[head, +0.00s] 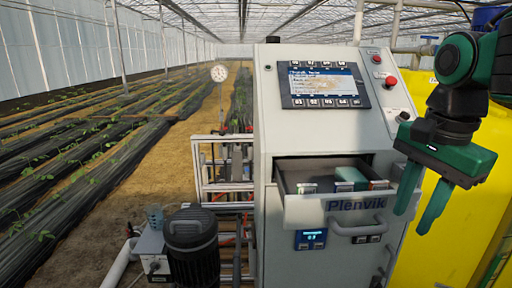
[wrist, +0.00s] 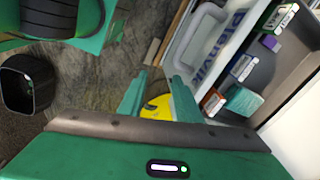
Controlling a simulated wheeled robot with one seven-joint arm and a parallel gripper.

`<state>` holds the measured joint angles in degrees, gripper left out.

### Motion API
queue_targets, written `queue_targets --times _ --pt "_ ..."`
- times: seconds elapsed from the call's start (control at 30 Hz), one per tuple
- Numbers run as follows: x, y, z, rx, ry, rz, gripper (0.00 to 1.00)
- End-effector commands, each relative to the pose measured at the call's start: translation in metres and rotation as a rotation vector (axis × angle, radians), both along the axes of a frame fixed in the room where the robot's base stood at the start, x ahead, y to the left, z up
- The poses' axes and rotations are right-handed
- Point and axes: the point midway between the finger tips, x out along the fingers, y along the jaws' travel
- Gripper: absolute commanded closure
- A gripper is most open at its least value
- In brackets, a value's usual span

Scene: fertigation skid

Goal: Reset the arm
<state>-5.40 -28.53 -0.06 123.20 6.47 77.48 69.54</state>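My gripper (head: 421,208) is at the right of the head view, with its green fingers pointing down and spread apart. It is empty and hangs in front of the yellow surface, right of the grey cabinet (head: 280,110). In the wrist view the two green fingertips (wrist: 158,88) are apart with nothing between them. The grey cabinet's drawer (head: 345,208) is pulled open, to the left of my gripper. Small boxes and a green block (head: 350,177) lie in it. The drawer's contents also show in the wrist view, where the green block (wrist: 243,100) lies at the right.
A screen panel (head: 320,84) and a red button (head: 391,81) are on the cabinet. The drawer front with its handle (head: 358,229) sticks out close to my gripper. A dark motor (head: 191,243) and a gauge (head: 219,73) stand at the left. Plant rows lie beyond.

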Motion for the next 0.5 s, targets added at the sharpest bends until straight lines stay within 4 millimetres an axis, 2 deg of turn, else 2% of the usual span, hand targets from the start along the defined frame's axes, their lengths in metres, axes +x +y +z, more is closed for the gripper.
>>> queue_targets --times 0.03,0.2,0.4,0.5 --pt "-0.004 -0.016 -0.017 -0.008 0.016 0.043 0.69" --pt "-0.025 -0.061 -0.068 -0.026 0.057 0.234 0.69" --pt "-0.062 -0.100 -0.124 -0.028 0.099 0.460 0.69" --pt "-0.080 -0.111 -0.145 -0.023 0.113 0.552 0.69"
